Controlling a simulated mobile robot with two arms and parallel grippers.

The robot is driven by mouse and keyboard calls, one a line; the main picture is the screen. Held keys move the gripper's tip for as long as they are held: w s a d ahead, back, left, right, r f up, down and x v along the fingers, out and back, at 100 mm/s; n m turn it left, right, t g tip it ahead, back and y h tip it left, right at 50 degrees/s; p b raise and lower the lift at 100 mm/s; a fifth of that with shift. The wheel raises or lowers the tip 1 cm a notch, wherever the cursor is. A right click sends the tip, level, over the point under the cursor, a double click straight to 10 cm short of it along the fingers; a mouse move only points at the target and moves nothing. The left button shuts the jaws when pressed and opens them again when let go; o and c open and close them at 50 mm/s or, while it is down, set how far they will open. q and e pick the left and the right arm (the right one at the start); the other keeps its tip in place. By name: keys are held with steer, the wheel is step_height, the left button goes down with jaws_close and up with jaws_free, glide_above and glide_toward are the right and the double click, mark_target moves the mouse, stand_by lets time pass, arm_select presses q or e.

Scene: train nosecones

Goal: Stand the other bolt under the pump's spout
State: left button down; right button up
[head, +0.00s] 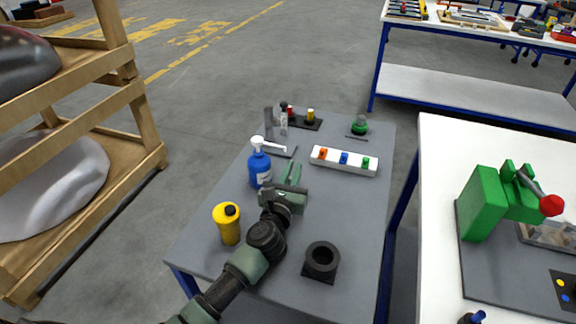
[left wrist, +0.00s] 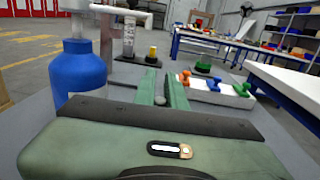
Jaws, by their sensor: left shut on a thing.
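The pump is a blue bottle (head: 260,170) with a white head and a white spout (head: 273,149) pointing right. In the left wrist view the blue bottle (left wrist: 78,75) stands close on the left. My left gripper (head: 292,172) is low over the grey table, just right of the bottle. Its green fingers (left wrist: 163,88) are shut on a small grey piece, which looks like the bolt (left wrist: 160,100); only its rounded end shows between them. The rest of it is hidden, so I cannot tell whether it touches the table. My right gripper is out of view.
A white rack (head: 332,161) with orange, blue and green pieces lies to the right. A yellow bottle (head: 229,228) and a black ring holder (head: 322,260) stand nearer. A black plate (head: 312,126) with red and yellow pieces and a green-topped piece (head: 359,127) are farther back.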

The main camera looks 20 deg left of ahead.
arm_select(q)
steer(key=shift+w+a+r, duration=0.15)
steer(key=shift+w+a, duration=0.75)
steer(key=shift+w, duration=0.2)
steer(key=shift+w+a+f+b, duration=0.15)
steer(key=shift+w+f+b, duration=0.05)
steer(key=shift+f, duration=0.2)
steer(key=shift+w+a+f+b, duration=0.15)
steer(key=shift+w+f+b, duration=0.05)
steer(key=shift+f, duration=0.2)
steer(key=shift+r, duration=0.1)
steer(key=c, duration=1.5)
jaws_free()
steer(key=shift+o, duration=0.2)
